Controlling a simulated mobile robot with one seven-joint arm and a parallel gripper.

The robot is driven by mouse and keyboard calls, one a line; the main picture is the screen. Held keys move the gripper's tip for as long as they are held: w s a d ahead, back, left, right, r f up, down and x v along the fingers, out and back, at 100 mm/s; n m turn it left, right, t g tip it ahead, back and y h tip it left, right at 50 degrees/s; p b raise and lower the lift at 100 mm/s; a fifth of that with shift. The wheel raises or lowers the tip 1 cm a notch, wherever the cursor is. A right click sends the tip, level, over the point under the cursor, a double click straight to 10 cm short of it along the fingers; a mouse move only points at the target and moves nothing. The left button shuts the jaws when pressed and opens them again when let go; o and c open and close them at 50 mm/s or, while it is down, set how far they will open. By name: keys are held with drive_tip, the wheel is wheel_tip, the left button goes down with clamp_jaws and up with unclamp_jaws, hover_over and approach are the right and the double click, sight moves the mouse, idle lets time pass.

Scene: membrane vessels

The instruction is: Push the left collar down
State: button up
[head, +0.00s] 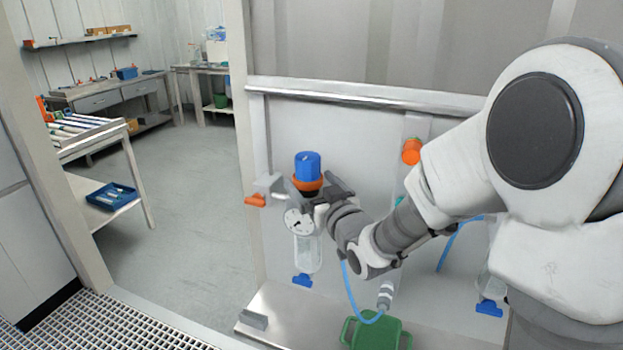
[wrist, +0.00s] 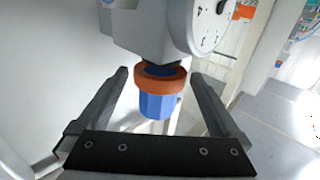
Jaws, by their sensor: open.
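The left collar is an orange ring (head: 306,184) below a blue cap (head: 307,165) at the top of the left vessel (head: 307,254). My gripper (head: 329,190) is beside the collar, from the right, and hides part of the fitting below it. In the wrist view the orange ring (wrist: 163,83) and blue cap (wrist: 157,105) appear between my two open fingers (wrist: 160,75), with the cap lower in the picture. Gaps show on both sides, and the fingers do not appear to touch the ring.
A round gauge (head: 299,221) and an orange lever (head: 255,200) sit close to the collar. A blue valve (head: 302,281) is under the vessel. An orange knob (head: 411,151) is on the panel to the right. A green container (head: 376,334) with a blue hose stands below.

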drive_tip(key=shift+w+a, duration=0.15)
drive_tip(key=shift+w, duration=0.15)
clamp_jaws()
idle(0.4)
